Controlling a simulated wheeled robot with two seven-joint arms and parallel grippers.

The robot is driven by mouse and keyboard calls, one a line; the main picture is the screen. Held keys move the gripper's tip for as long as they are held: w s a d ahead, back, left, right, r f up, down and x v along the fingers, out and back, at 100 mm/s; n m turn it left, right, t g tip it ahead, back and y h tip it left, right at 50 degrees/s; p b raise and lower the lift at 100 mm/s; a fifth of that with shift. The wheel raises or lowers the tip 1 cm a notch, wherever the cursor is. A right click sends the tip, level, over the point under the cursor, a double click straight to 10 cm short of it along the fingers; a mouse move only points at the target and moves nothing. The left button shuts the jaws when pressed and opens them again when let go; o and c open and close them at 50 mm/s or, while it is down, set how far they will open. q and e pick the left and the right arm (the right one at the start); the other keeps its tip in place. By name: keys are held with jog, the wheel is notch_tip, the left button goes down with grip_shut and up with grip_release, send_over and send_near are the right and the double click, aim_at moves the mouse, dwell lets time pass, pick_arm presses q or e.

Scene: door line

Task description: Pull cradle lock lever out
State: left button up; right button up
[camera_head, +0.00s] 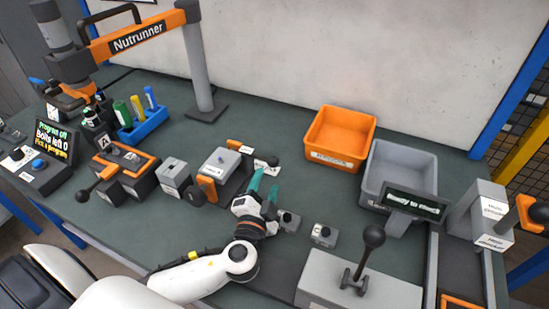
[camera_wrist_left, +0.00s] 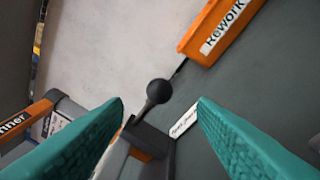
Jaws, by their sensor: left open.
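The cradle (camera_head: 219,163) is a grey block with orange end pieces, standing mid-table. The cradle lock lever (camera_head: 272,160) shows as a small dark knob at its far right side. In the left wrist view the lever (camera_wrist_left: 158,92) is a black ball on a short dark stem, beside a grey and orange housing. My left gripper (camera_head: 265,187) has teal fingers and is open beside the cradle's right end. In the left wrist view the ball appears between and beyond the fingertips (camera_wrist_left: 161,104), with no visible contact. My right gripper is not in view.
An orange rework bin (camera_head: 340,124) and a grey bin (camera_head: 400,160) stand behind to the right. A larger black-knobbed lever (camera_head: 373,237) stands at the front. Table between cradle and orange bin is mostly clear.

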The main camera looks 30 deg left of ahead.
aim_at(264, 159)
pick_arm(q)
jog(key=p+x, duration=0.1)
jog(key=x, duration=0.9)
